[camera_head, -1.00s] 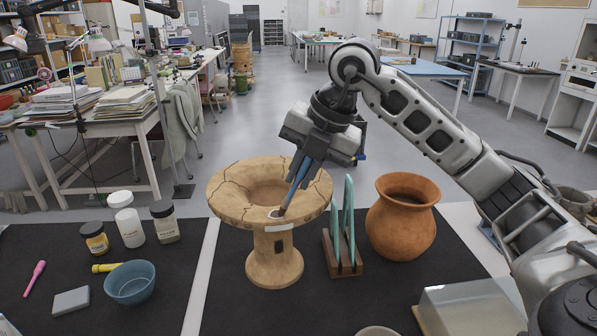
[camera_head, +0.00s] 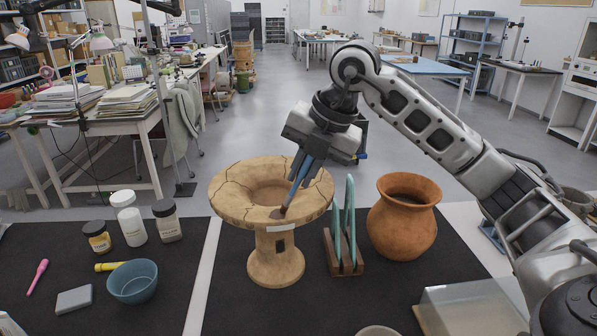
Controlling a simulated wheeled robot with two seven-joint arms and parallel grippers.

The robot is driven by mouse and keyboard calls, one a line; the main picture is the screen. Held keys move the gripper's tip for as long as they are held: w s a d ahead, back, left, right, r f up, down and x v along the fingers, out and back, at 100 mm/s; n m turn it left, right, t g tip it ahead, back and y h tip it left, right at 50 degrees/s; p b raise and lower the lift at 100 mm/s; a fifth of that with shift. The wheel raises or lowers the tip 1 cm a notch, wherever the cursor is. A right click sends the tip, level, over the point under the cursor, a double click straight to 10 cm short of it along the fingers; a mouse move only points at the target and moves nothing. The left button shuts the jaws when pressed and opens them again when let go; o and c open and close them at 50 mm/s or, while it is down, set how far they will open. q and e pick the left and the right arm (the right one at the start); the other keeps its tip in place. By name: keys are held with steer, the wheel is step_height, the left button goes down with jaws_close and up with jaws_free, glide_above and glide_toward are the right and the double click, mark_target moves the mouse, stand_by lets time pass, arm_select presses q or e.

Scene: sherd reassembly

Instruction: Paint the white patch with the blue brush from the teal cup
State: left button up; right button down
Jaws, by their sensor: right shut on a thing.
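My right gripper (camera_head: 304,163) points down above the pedestal dish and is shut on a slim blue brush (camera_head: 300,178). The brush is tilted, its dark tip touching or just above the front of the dish's rim. The cracked tan pedestal dish (camera_head: 232,200) stands upright on the dark mat. At the brush tip lies a small brown patch (camera_head: 277,213); no white shows there. A pale strip (camera_head: 281,228) shows just under the rim. A round blue-teal bowl (camera_head: 133,283) sits at the left; I see no other teal cup. My left gripper is out of view.
Teal plates (camera_head: 349,222) stand in a wooden rack (camera_head: 344,262) right of the dish, beside an orange clay pot (camera_head: 402,224). A clear box (camera_head: 470,305) is at front right.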

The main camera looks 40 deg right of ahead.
steer(key=shift+r, duration=0.1)
step_height(320, 180, up, 4)
steer(key=p, duration=0.4)
steer(key=shift+r+p, duration=0.5)
steer(key=shift+r, duration=0.4)
steer(key=d+r, duration=0.2)
steer(key=d, duration=0.5)
